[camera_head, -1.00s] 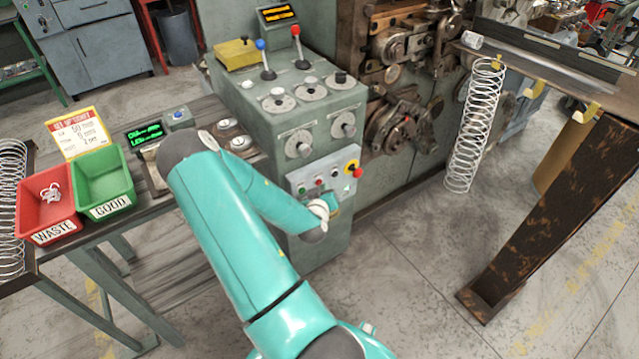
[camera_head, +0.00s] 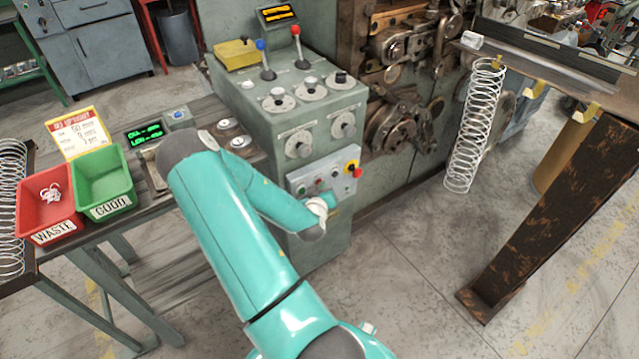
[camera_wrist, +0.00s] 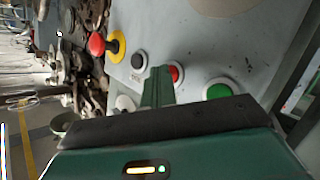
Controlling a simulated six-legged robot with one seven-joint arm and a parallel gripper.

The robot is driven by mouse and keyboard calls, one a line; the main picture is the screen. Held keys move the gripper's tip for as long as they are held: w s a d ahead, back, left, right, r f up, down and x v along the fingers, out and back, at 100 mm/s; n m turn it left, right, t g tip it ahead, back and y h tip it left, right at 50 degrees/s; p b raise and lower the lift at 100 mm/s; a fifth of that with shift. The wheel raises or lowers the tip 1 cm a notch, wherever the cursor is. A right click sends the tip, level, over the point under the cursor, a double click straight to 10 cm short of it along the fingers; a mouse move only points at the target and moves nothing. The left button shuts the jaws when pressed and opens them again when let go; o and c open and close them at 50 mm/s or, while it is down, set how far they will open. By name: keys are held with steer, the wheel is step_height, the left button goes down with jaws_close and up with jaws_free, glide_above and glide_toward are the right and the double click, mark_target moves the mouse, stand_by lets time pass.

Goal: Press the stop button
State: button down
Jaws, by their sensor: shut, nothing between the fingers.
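The control panel (camera_head: 298,182) is a light grey plate on the front of the green-grey machine cabinet. In the wrist view it carries a small red button (camera_wrist: 177,72), a green button (camera_wrist: 219,89), a black button (camera_wrist: 139,60) and a large red mushroom button (camera_wrist: 96,44) on a yellow base. None has a readable label. My gripper (camera_wrist: 158,72) is shut and empty, its fingertips right beside the small red button and partly covering it. Whether they touch it I cannot tell. In the head view my gripper (camera_head: 330,199) is just below the panel buttons, partly hidden by my wrist.
Knobs (camera_head: 298,144) and levers (camera_head: 296,46) sit above the panel. A hanging spring (camera_head: 474,125) and a rusty table leg (camera_head: 540,215) stand to the right. Red and green bins (camera_head: 104,184) are on the left bench. The floor between cabinet and table leg is clear.

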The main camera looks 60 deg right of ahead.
steer(key=shift+s, duration=0.1)
steer(key=shift+s+a, duration=0.35)
steer(key=shift+s, duration=0.2)
steer(key=shift+s+a, duration=0.4)
steer(key=shift+s, duration=0.35)
steer(key=shift+s+a, duration=0.35)
steer(key=shift+s, duration=0.4)
steer(key=shift+s+a, duration=0.4)
steer(key=shift+s, duration=0.35)
